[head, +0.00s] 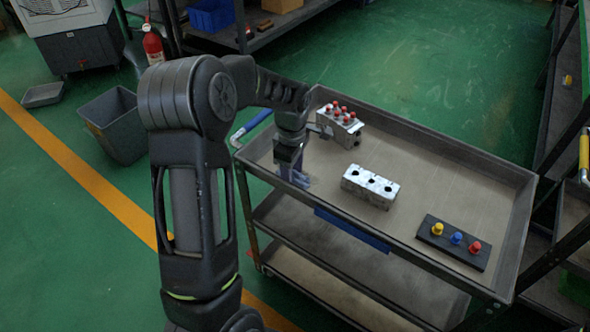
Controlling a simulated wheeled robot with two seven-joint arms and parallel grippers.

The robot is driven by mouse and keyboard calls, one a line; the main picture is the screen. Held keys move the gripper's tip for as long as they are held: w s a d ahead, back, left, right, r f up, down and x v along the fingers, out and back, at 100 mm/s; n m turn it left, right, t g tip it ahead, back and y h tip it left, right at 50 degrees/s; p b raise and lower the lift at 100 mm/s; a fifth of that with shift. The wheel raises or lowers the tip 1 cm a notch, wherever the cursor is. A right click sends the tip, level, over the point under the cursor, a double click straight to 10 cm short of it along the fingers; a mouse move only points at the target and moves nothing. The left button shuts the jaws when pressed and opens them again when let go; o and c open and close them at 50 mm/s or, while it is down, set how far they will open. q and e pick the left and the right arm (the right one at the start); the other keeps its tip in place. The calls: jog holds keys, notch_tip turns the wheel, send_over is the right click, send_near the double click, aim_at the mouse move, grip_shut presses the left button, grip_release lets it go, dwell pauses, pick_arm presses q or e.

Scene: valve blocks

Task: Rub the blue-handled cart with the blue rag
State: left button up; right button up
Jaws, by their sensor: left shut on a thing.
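The blue-handled cart (415,143) is a grey three-shelf cart in the middle right of the head view. Its blue handle (257,122) shows at the left end, partly behind my arm. My left gripper (290,170) points down at the left front corner of the top tray. It is shut on the blue rag (294,179), which shows as a small blue patch beneath the fingers, at the tray surface. The gripper and arm hide part of the rag; I cannot tell how firmly it touches the tray. My right gripper is not in view.
On the top tray are a valve block with red caps (340,124), a silver block with dark holes (369,187) and a black plate (453,243) with yellow, blue and red knobs. A grey bin (115,125) stands on the floor at left. Shelving borders the right.

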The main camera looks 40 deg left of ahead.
pick_arm(q)
jog(key=shift+s+a+f, duration=0.15)
jog(key=shift+a, duration=0.95)
jog(key=shift+w+p, duration=0.55)
jog(key=shift+w, duration=1.55)
jog(key=shift+w, duration=0.1)
jog(key=shift+w+r, duration=0.2)
jog(key=shift+w+f+p, duration=0.2)
jog(key=shift+w+p, duration=0.15)
jog(key=shift+w, duration=1.3)
